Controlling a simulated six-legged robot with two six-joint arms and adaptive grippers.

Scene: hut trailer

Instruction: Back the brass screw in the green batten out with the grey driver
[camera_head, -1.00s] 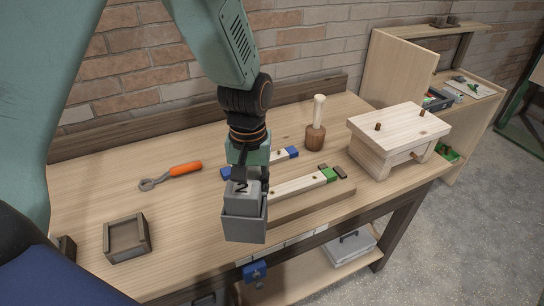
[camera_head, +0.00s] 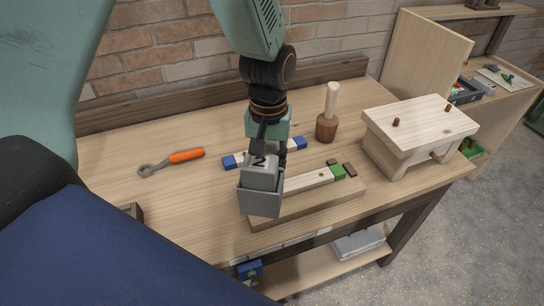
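My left gripper (camera_head: 270,152) comes down from the top and is shut on the grey driver (camera_head: 262,199), a boxy grey body with a lighter block on top marked "2". The driver is over the left end of the green batten (camera_head: 308,180), hiding that end. The batten is pale wood with a green right end (camera_head: 338,171) and lies on a wooden base (camera_head: 320,204). A small dark dot, likely a screw head (camera_head: 321,176), shows on it; the driver's tip is hidden. My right gripper is not in view.
A blue-ended batten (camera_head: 300,144) lies just behind. An orange-handled wrench (camera_head: 186,156) is at left, a wooden mallet (camera_head: 327,127) behind, a wooden stool-like block (camera_head: 420,128) at right. A small tray (camera_head: 132,210) is mostly hidden by my body. The table's left middle is clear.

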